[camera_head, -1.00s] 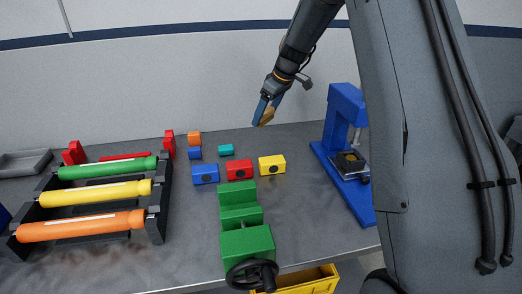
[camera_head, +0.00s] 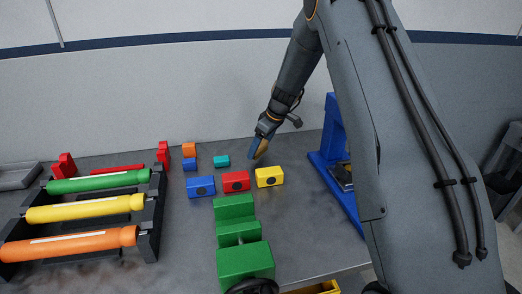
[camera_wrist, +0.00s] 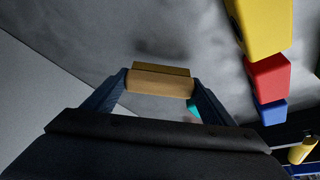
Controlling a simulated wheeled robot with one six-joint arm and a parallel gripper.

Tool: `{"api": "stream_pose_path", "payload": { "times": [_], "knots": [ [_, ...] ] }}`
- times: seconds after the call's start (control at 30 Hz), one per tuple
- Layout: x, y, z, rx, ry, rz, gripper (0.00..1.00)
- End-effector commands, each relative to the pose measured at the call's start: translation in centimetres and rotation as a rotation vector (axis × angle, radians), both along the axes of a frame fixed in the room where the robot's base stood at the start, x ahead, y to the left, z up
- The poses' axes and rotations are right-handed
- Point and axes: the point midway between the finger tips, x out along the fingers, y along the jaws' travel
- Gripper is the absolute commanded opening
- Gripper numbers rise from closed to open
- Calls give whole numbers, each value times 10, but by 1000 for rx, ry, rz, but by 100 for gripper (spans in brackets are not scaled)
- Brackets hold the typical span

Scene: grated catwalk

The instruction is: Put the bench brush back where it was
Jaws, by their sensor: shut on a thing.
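The bench brush (camera_head: 262,149) has a tan wooden body. My gripper (camera_head: 256,146) is shut on it, low over the back of the bench, behind the yellow block. In the wrist view the brush (camera_wrist: 160,82) lies crosswise between the two blue fingers of my gripper (camera_wrist: 160,88). A dark shadow shows on the bench just beyond it. I cannot tell whether the brush touches the bench top.
Blue (camera_head: 201,187), red (camera_head: 236,181) and yellow (camera_head: 270,176) blocks stand in a row on the grey bench (camera_head: 185,235). A teal block (camera_head: 222,161) is left of the brush. A green vise (camera_head: 240,235) is in front, a blue press (camera_head: 335,150) right, a roller rack (camera_head: 152,215) left.

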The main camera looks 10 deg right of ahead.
Motion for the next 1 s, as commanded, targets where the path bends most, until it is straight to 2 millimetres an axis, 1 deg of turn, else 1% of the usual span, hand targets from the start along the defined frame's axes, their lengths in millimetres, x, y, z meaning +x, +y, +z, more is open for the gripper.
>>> {"api": "stream_pose_path", "payload": {
  "times": [0.03, 0.13, 0.53, 0.57, 0.63, 0.67, 1.0],
  "knots": [
    [-1, 0, -8, 2, 5, -2, 50],
    [-1, -1, -19, 0, 2, -1, 50],
    [0, -1, -26, 1, 1, -3, 50],
    [0, -1, -25, 1, 1, -3, 83],
    [0, -1, -25, 1, 1, -3, 95],
    [0, -1, -25, 1, 1, -3, 96],
    [0, -1, -23, 1, 1, -3, 96]
  ]
}}
